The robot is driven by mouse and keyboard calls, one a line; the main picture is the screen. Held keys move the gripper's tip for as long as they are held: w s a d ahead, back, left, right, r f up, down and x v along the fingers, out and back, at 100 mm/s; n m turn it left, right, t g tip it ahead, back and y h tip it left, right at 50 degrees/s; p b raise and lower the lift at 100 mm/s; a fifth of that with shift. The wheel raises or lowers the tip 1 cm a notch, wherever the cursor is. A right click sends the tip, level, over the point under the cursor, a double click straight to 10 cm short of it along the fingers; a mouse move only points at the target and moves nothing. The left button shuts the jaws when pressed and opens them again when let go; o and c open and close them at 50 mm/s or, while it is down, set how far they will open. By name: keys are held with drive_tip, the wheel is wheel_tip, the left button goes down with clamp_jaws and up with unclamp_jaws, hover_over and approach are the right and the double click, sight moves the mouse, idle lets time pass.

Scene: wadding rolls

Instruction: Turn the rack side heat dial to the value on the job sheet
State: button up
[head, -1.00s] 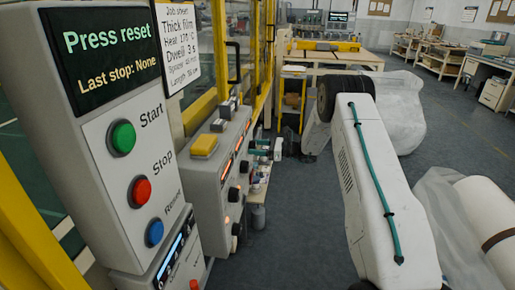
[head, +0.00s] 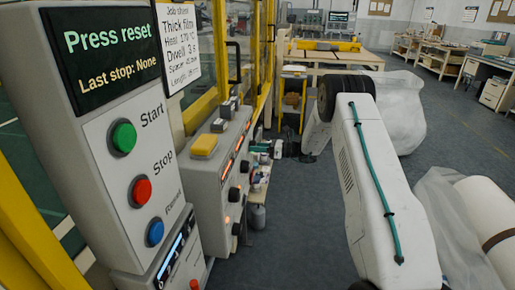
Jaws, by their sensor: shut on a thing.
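The job sheet (head: 183,45) hangs beside the screen. It reads "Thick film", a heat value that looks like 170 °C with an unclear last digit, and "Dwell 3 s". A grey control box (head: 210,180) carries lit orange displays and several black dials, with one dial (head: 244,166) towards its far end. Dial labels and display digits are too small to read. My gripper (head: 264,149) is small and partly blurred at the far end of this box. It is shut on a dial there, which is mostly hidden.
The near panel has a green start button (head: 123,137), a red stop button (head: 140,190) and a blue reset button (head: 155,232). Its screen (head: 100,55) says "Press reset". A wrapped white roll (head: 485,215) lies at right. Floor between is clear.

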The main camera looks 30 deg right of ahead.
drive_tip(key=m, duration=1.1)
drive_tip(key=shift+s, duration=0.1)
idle(0.4)
drive_tip(key=o, duration=1)
drive_tip(key=shift+r, duration=0.1)
drive_tip(key=v, duration=0.8)
